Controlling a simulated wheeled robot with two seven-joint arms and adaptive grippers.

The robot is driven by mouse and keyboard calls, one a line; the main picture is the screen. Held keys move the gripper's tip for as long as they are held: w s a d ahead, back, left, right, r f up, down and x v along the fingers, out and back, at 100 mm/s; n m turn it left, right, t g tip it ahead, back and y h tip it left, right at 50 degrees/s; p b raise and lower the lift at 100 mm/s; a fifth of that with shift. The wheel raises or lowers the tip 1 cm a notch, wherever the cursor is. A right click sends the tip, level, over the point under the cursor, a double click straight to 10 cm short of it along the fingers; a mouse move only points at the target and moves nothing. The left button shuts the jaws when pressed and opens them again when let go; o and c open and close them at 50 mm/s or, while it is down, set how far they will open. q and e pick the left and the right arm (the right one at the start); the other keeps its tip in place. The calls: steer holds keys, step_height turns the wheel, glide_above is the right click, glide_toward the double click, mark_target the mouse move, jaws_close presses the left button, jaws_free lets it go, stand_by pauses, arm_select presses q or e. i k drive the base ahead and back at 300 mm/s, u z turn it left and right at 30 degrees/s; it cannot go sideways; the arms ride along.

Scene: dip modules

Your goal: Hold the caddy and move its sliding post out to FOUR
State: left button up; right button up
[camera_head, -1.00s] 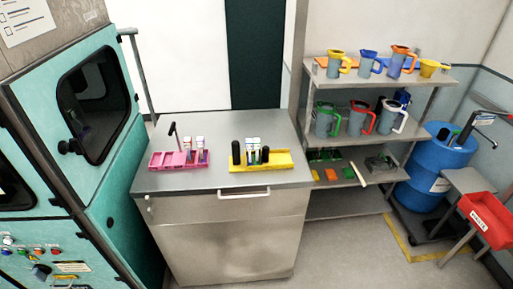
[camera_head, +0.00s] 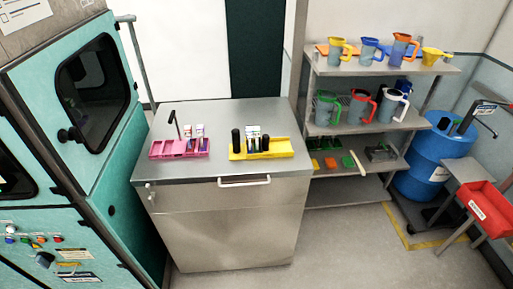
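Two caddies stand on the steel cabinet top. The pink caddy (camera_head: 180,149) is on the left, with a dark upright post (camera_head: 174,124) that has a bent top, and small white-topped bottles (camera_head: 200,132) at its right. The yellow caddy (camera_head: 281,148) is on the right, with dark cylinders (camera_head: 236,141) at its left part and white-topped bottles (camera_head: 253,132) between them. Which post slides, and any number marks, are too small to tell. Neither of my grippers is in view.
The steel cabinet (camera_head: 228,190) has a front handle (camera_head: 244,182) and clear top space behind and in front of the caddies. A teal machine (camera_head: 110,180) stands close on the left. Shelves with jugs (camera_head: 365,109), a blue barrel (camera_head: 440,160) and a red bin (camera_head: 486,211) are on the right.

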mark_target(265, 146)
steer(key=z, duration=0.4)
steer(key=i, duration=0.95)
steer(key=u, duration=0.25)
